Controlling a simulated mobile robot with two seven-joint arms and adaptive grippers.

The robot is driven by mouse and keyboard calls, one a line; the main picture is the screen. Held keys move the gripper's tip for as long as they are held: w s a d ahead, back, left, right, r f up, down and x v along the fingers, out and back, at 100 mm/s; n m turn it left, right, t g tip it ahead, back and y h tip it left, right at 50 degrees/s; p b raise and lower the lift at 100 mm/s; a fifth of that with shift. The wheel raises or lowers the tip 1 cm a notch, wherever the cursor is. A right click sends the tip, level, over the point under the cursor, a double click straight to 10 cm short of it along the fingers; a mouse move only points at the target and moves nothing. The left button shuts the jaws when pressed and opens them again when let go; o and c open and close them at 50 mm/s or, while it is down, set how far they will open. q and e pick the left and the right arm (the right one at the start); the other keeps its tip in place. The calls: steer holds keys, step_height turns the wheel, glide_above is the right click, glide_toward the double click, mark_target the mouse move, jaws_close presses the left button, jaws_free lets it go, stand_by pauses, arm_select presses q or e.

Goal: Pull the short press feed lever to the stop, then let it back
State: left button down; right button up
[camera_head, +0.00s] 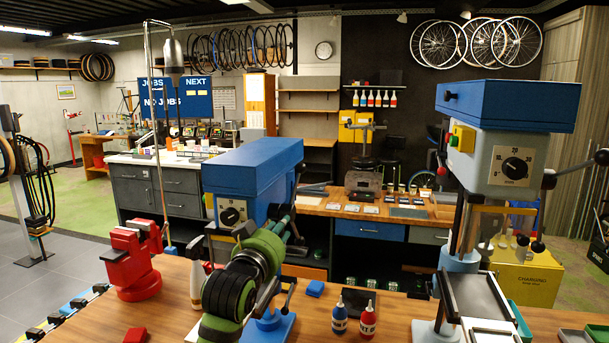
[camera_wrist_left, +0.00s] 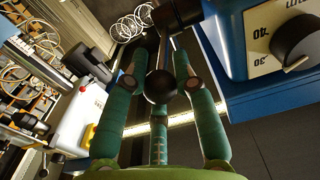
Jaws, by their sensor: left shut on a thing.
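The short press (camera_head: 250,168) stands on the wooden bench in the middle of the head view, with a blue head and a dial on its front. My left gripper (camera_head: 284,220) is at the right side of this head; my arm hides part of the press below it. In the left wrist view, the feed lever's round black knob (camera_wrist_left: 161,87) sits between the green fingers of my left gripper (camera_wrist_left: 159,70), which are closed on it. The lever's rod is mostly hidden. The press's blue body and its dial (camera_wrist_left: 296,45) show at the upper right of that view. My right gripper is out of view.
A taller blue-topped press (camera_head: 508,105) stands at the right. A red vise (camera_head: 134,262) is at the left. Metal trays lie at the lower right.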

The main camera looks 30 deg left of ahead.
arm_select(q)
steer(key=shift+w+r, duration=0.15)
steer(key=shift+r, duration=0.6)
steer(key=shift+w+r, duration=0.1)
steer(key=shift+r, duration=0.7)
steer(key=shift+r, duration=0.35)
steer(key=shift+w+a+r, duration=0.1)
steer(key=shift+w+r, duration=0.2)
steer(key=shift+r, duration=0.15)
steer(key=c, duration=0.9)
jaws_free()
steer(key=shift+s, duration=0.1)
steer(key=shift+f, duration=0.15)
